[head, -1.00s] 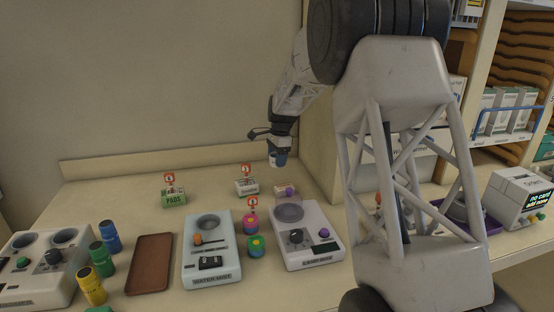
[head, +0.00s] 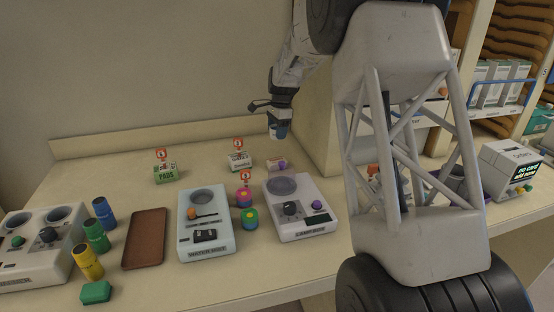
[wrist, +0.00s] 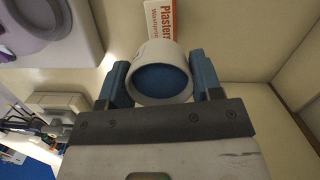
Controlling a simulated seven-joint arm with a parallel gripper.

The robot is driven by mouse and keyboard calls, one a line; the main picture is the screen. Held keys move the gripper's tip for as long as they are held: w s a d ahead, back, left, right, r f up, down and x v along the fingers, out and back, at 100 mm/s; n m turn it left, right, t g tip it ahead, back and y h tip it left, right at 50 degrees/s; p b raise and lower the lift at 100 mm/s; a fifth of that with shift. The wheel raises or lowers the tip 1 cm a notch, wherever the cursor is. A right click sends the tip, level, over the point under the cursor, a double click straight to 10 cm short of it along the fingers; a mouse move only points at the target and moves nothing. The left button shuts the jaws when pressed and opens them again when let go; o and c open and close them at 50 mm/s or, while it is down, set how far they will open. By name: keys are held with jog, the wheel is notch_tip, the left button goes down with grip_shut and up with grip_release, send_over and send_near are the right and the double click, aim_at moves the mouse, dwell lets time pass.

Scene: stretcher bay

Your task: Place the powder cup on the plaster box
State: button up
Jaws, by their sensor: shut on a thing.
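My gripper (head: 280,120) is shut on the powder cup (head: 277,132), holding it in the air above the back of the counter. In the wrist view, the powder cup (wrist: 160,74) shows a white rim and blue inside, between the two blue fingers of my gripper (wrist: 163,80). The plaster box (wrist: 163,17), white and orange-red with "Plasters" on it, lies beyond the cup there, partly hidden by it. In the head view, a small pale box that looks like the plaster box (head: 275,165) lies on the counter below the cup, with a gap between them.
The lamp box (head: 305,221) stands in front of the plaster box. A small white box (head: 239,163) and a green pads box (head: 165,173) stand to the left. A panel (head: 318,133) rises on the right.

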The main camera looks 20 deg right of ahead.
send_over(276, 160)
jog(key=shift+s+d+f, duration=0.1)
jog(key=shift+f, duration=1.1)
jog(key=shift+d+f, duration=0.1)
jog(key=shift+f, duration=1.1)
jog(key=shift+f, duration=2.55)
jog(key=shift+f, duration=0.15)
jog(key=o, duration=1)
jog(key=shift+r, duration=0.2)
jog(key=r, duration=0.4)
jog(key=d+r, duration=0.1)
jog(key=r, duration=0.6)
jog(key=shift+d+r, duration=0.2)
jog(key=shift+r, duration=0.2)
